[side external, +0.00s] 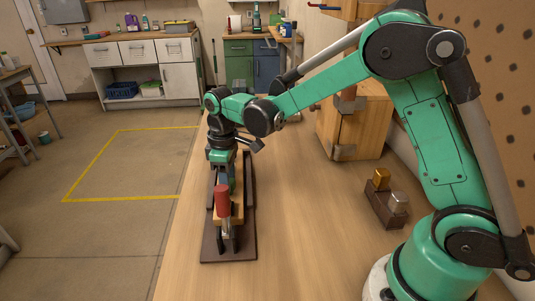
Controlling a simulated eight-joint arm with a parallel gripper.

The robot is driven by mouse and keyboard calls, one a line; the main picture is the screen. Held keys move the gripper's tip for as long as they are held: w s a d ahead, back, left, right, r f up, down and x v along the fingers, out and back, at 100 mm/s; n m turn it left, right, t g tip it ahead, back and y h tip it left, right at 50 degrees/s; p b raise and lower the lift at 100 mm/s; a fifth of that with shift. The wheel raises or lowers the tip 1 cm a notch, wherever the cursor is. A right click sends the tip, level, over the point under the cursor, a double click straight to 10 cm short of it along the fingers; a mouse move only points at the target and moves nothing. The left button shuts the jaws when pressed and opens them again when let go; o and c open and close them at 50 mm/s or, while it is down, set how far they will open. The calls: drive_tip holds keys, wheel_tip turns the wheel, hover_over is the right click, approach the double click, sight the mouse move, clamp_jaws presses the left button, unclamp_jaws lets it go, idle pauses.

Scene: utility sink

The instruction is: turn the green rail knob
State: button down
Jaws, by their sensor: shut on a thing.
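A dark brown base (246,252) lies along the left edge of the wooden bench and carries a light wooden rail piece. A red cylinder-shaped knob (222,198) stands at the rail's near end. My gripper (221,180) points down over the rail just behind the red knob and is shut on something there. A bit of green shows at the fingers, consistent with the green rail knob, but the grip itself is small and partly hidden behind the red knob.
A dark holder (384,208) with a brass block (381,179) and a silver block (398,202) sits on the bench to the right. A wooden cabinet (355,128) stands behind. The bench between rail and holder is clear.

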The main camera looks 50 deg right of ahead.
drive_tip(key=m, duration=0.3)
drive_tip(key=shift+m, duration=0.4)
drive_tip(key=m, duration=0.4)
drive_tip(key=shift+m, duration=0.3)
drive_tip(key=m, duration=0.3)
drive_tip(key=shift+m, duration=2.1)
drive_tip(key=c, duration=0.7)
unclamp_jaws()
